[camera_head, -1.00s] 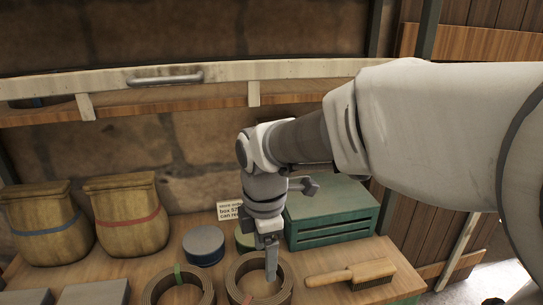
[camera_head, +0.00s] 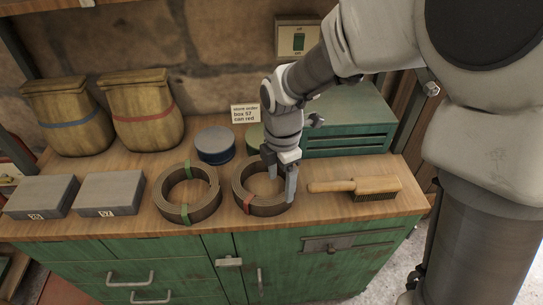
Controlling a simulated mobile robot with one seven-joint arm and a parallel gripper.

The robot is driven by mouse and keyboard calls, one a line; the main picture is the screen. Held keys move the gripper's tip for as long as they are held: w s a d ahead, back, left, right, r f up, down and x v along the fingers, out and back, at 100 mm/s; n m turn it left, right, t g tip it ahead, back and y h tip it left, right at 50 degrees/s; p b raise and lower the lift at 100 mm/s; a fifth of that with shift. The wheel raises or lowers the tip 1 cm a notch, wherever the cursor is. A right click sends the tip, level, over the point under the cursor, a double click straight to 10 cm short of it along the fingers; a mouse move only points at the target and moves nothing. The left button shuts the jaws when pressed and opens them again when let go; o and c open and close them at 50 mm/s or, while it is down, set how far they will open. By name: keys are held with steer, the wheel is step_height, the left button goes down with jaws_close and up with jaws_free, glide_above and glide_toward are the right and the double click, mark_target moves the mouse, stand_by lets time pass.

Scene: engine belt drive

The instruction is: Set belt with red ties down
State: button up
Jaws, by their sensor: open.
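The belt with red ties (camera_head: 247,181) is a brown coil lying flat on the wooden bench top, with a red tie on its front left side. My gripper (camera_head: 281,184) points down at this coil, its jaws open, with one finger inside the ring and the other near its right wall. I cannot tell whether the fingers touch the belt. A second coil, the belt with green ties (camera_head: 167,187), lies to the left, apart from it.
A wooden brush (camera_head: 360,187) lies right of the red-tied belt. Behind are a blue-rimmed can (camera_head: 215,144), a green-rimmed can (camera_head: 253,138), a sign (camera_head: 245,115) and a green box (camera_head: 350,135). Grey boxes (camera_head: 110,192) and sacks (camera_head: 141,117) stand left. The bench's front edge (camera_head: 300,222) is close.

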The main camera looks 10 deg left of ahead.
mark_target(279, 198)
step_height(279, 198, down, 4)
steer(key=shift+r, duration=0.1)
steer(key=f, duration=0.5)
steer(key=shift+w+a+b, duration=0.2)
steer(key=shift+w+b, duration=0.15)
steer(key=shift+b, duration=0.05)
jaws_close()
stand_by(1.1)
